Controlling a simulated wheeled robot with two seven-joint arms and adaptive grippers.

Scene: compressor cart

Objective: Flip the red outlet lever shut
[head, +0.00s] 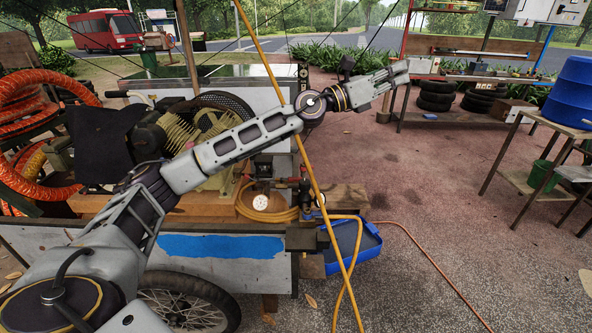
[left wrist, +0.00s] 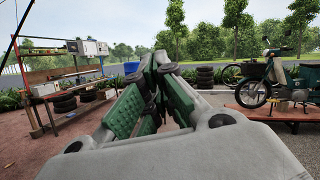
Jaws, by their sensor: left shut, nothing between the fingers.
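The compressor's outlet fittings (head: 304,196) sit at the right end of the cart in the head view, below my left forearm. A small red part (head: 303,181) shows on them and looks like the outlet lever; it is too small to tell which way it points. My left gripper (head: 402,73) is raised above and to the right of the fittings, well apart from them. In the left wrist view its green-padded fingers (left wrist: 158,68) are closed together with nothing between them. My right gripper is not in view.
A round white gauge (head: 260,202) is left of the fittings. A thin yellow pole or line crosses in front of the cart. Paved ground to the right is clear, up to a blue barrel (head: 570,92) on a table.

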